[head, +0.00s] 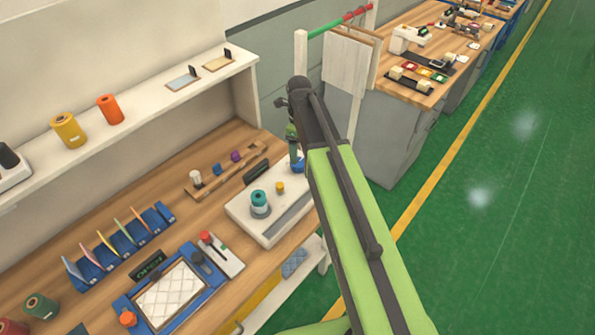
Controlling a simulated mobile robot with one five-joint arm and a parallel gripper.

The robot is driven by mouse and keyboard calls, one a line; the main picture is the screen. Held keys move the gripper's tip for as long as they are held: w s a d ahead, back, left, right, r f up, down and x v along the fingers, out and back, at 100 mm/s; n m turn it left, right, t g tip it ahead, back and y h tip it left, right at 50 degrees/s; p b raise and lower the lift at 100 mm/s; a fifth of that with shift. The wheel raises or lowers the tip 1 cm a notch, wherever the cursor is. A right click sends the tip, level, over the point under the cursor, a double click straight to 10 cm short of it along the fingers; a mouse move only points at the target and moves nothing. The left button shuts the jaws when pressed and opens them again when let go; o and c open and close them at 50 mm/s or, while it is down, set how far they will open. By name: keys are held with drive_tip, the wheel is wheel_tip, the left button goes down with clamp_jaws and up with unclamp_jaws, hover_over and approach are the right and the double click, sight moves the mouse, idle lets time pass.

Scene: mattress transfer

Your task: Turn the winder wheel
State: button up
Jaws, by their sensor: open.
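A white winder machine (245,221) lies on the wooden bench. A teal spool (259,199) stands upright on a grey base on it, with a small yellow knob (280,187) beside it. A blue rounded part (298,165), which looks like the winder wheel, shows at the machine's far right end, partly covered by my arm. My gripper (296,153) hangs down at the arm's end, just above this blue part. The fingers are small and partly hidden; they hold nothing that I can see. I cannot tell whether they touch the blue part.
A shelf (150,92) with yellow and orange spools runs above the bench. A blue tray (203,295) with a quilted white pad and a rack of coloured cards (121,240) stand nearer. A second workbench (440,80) stands beyond a post. The green floor at right is clear.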

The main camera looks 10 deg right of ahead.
sight(299, 162)
wheel_tip(299, 162, down, 7)
drive_tip(key=b, duration=0.5)
drive_tip(key=shift+r, duration=0.25)
drive_tip(key=shift+c, duration=0.3)
